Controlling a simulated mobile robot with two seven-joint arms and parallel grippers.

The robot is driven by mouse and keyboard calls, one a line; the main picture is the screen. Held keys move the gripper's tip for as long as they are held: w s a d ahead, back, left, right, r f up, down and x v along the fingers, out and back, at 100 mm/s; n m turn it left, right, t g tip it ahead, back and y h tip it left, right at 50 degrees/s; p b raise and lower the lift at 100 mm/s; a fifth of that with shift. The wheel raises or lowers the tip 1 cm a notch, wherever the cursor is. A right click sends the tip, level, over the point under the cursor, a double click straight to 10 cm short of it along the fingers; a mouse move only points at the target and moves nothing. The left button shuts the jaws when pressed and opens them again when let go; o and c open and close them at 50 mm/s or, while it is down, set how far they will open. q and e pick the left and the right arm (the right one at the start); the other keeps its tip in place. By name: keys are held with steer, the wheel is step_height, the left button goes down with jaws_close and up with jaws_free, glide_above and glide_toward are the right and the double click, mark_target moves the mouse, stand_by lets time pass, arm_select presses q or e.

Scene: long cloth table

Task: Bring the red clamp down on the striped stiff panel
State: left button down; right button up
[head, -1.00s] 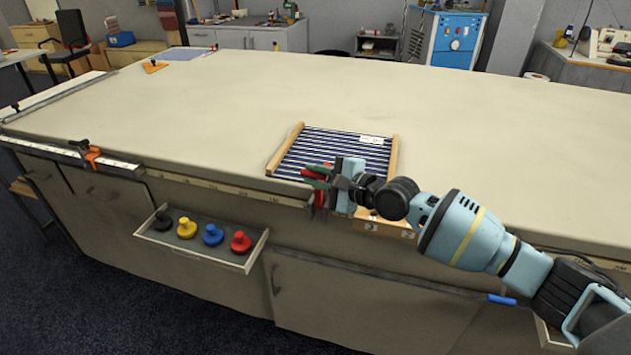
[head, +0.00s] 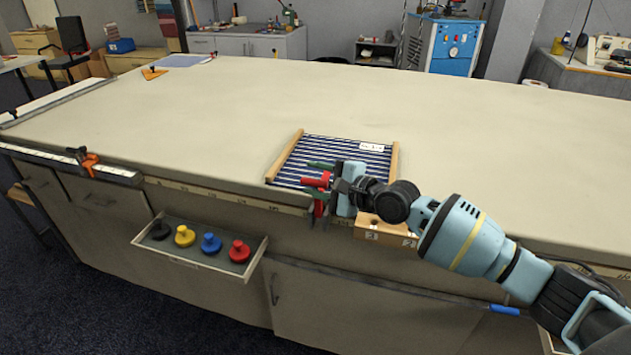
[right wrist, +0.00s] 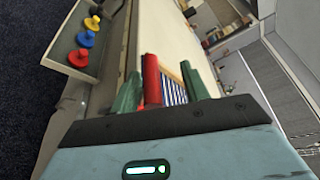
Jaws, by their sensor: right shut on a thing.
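The striped stiff panel (head: 335,152) lies flat near the table's front edge, with dark blue and white stripes, a white label and wooden rails at its left and right sides. My right gripper (head: 320,180) is at the panel's near edge, its green fingers around the red clamp (head: 317,183). In the right wrist view, the red clamp (right wrist: 151,80) stands between the green fingers, and the striped panel (right wrist: 173,92) shows just beyond it. The gripper hides part of the panel's near edge; I cannot tell whether the clamp touches the panel. My left gripper is not in view.
An open drawer (head: 190,260) below the table edge holds black, yellow, blue and red (head: 239,251) knobs. A wooden block (head: 385,231) with numbers sits under my right wrist. An orange clamp (head: 88,162) is on the left rail.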

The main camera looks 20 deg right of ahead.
steer(key=shift+w+d+r, duration=0.15)
steer(key=shift+d, duration=0.3)
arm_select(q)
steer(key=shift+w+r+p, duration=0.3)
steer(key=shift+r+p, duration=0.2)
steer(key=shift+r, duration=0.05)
arm_select(e)
steer(key=v, duration=0.7)
steer(key=shift+s+a, duration=0.2)
steer(key=shift+s, duration=0.25)
